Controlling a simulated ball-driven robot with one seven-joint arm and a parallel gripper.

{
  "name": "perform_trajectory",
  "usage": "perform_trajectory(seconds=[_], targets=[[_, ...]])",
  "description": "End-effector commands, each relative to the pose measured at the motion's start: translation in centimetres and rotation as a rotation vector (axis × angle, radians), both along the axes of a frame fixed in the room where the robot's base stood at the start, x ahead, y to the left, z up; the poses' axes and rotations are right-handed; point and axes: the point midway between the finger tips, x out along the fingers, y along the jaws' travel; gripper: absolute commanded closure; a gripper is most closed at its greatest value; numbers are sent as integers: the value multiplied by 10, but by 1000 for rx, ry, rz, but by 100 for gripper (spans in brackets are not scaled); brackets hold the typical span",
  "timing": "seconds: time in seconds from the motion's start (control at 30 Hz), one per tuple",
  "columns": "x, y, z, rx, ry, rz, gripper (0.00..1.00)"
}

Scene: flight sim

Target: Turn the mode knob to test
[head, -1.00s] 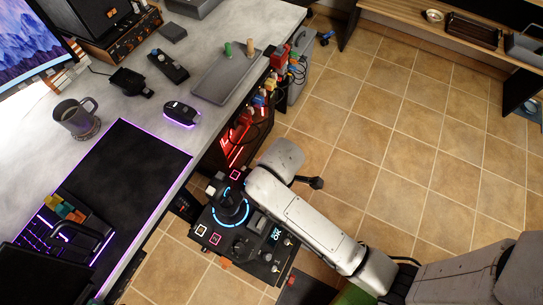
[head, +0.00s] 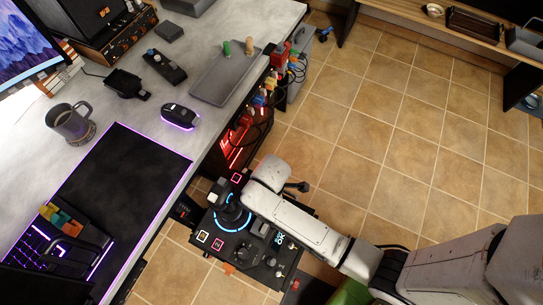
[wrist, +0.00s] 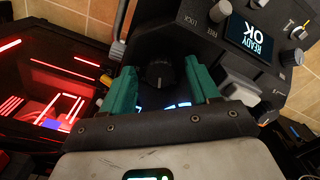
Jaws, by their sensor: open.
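In the wrist view, my gripper (wrist: 161,72) is open, with one green finger on each side of a dark round knob (wrist: 158,74) that has a light pointer mark. The knob stands between the fingers, and I see gaps beside it. Its labels are hidden or too small to read, so I cannot tell its setting or confirm it is the mode knob. In the head view, the black control panel (head: 240,250) with glowing blue rings sits beside the desk. My arm covers part of it, and the gripper is not clearly visible there.
Another knob (wrist: 192,14) marked FREE and LOCK, a display (wrist: 249,40) reading READY OK and toggle switches lie near the gripper. A red-lit case (wrist: 45,95) is at left. The desk (head: 150,80) holds a mug, mouse and tray.

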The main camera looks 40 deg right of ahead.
Motion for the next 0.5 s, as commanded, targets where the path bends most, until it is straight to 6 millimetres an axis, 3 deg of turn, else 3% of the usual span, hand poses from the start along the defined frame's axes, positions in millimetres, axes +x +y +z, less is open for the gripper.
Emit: perform_trajectory(seconds=[0.2,0.5], targets=[[0,0,0,0,0,0,41],[0,0,0,0,0,0,69]])
